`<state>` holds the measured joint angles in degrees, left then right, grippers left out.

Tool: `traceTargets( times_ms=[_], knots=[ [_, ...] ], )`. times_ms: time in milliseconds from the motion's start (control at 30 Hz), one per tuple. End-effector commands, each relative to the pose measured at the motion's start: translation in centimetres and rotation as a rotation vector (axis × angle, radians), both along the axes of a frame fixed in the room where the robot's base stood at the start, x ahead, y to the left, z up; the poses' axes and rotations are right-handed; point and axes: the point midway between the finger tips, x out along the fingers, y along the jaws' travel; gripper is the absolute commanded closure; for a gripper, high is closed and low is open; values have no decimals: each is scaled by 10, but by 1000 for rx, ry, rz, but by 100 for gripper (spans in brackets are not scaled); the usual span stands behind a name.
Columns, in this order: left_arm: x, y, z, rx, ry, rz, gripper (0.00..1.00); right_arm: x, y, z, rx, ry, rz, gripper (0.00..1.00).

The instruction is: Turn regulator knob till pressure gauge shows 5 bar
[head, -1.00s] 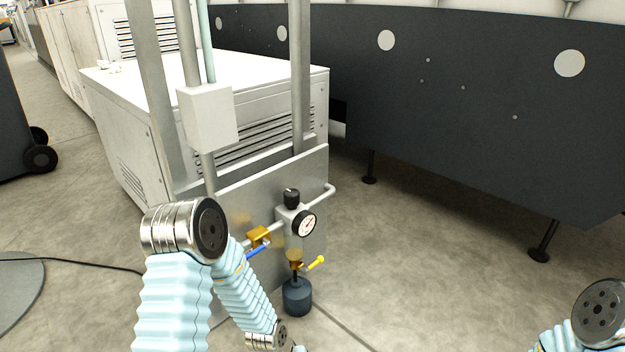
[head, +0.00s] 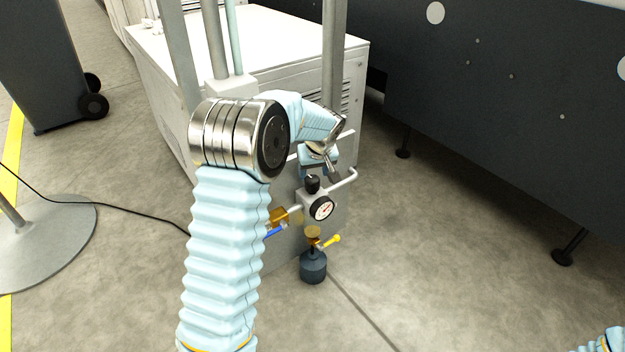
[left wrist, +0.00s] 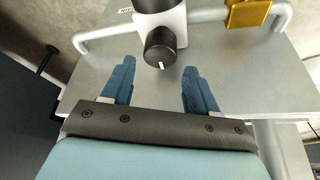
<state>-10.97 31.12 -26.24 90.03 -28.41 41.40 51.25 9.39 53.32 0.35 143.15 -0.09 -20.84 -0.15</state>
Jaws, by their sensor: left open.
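The black regulator knob (head: 312,184) sits on top of the grey regulator body, with a round white pressure gauge (head: 322,208) on its front; the reading is too small to tell. In the left wrist view the knob (left wrist: 160,46) shows a white mark and lies just beyond the fingertips, between their lines. My left gripper (head: 326,172) is above and behind the knob in the head view. In the left wrist view its blue fingers (left wrist: 160,75) are apart, with nothing between them. My right gripper is not in view; only a bit of the right arm shows at the lower right.
A brass fitting (head: 278,216), a blue lever (head: 275,231) and a yellow lever (head: 330,241) surround the regulator. A dark bowl (head: 313,267) hangs below. A grey post (head: 334,70) rises behind.

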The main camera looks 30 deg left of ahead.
Motion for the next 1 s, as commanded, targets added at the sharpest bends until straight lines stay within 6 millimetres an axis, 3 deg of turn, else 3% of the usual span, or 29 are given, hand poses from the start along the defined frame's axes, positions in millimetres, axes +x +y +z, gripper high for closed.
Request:
traceTargets(
  times_ms=[100, 300, 667, 933, 1000],
  knots=[
    [7, 7, -25, -1, 2, 0, 41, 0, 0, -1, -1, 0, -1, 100],
    [14, 14, -49, -1, 2, -1, 41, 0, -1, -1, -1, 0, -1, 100],
    [16, 15, -55, -2, 0, -2, 41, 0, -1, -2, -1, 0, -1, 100],
    [16, 15, -54, -2, 0, -2, 79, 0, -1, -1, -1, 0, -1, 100],
    [16, 15, -54, -2, 0, -2, 82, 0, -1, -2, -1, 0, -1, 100]
  ],
)
